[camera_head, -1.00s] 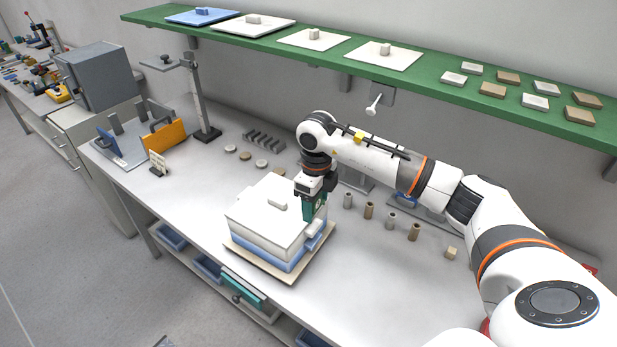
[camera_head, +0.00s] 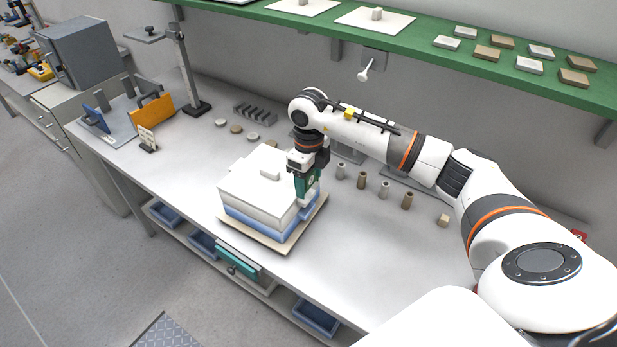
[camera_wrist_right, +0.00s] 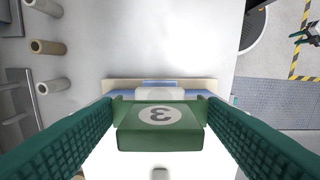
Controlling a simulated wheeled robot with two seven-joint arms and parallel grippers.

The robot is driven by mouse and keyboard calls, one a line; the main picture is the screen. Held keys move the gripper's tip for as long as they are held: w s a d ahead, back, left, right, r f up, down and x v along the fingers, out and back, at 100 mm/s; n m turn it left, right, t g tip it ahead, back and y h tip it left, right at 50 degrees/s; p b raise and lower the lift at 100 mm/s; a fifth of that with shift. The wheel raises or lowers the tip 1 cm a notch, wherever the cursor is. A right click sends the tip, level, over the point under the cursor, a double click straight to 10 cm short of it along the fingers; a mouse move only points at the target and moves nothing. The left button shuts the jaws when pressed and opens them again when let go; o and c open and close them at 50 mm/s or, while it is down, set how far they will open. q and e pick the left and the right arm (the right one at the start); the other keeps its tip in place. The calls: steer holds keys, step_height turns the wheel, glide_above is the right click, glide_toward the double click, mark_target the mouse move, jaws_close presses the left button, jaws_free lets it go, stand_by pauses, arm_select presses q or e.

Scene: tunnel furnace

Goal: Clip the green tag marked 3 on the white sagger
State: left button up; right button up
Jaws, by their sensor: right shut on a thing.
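The white sagger (camera_head: 262,192), a lidded box with a blue band low on its side, sits on a beige board (camera_head: 244,240) on the bench. My right gripper (camera_head: 307,192) points down at the sagger's right side, by its upper edge. In the right wrist view its two green-padded fingers are shut on the green tag (camera_wrist_right: 160,127) marked 3, with the number upside down. Behind the tag in that view lie the sagger's white and blue parts (camera_wrist_right: 159,88). I cannot tell whether the tag touches the sagger. My left gripper is not in view.
Several small cylinders (camera_head: 362,180) stand behind and right of the gripper. A green shelf (camera_head: 420,58) with lids and small tiles runs above the bench. A metal stand (camera_head: 186,70) and an orange plate (camera_head: 152,110) are at the left. The bench front right is clear.

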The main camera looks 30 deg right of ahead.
mark_target(308, 196)
steer(key=shift+f, duration=0.15)
steer(key=shift+f+b, duration=0.8)
steer(key=shift+f, duration=0.05)
steer(key=shift+f+b, duration=0.85)
steer(key=shift+f, duration=0.2)
steer(key=o, duration=1)
steer(key=shift+o, duration=0.2)
steer(key=shift+r, duration=0.15)
step_height(308, 196, up, 12)
steer(key=b, duration=0.2)
steer(key=shift+b, duration=0.3)
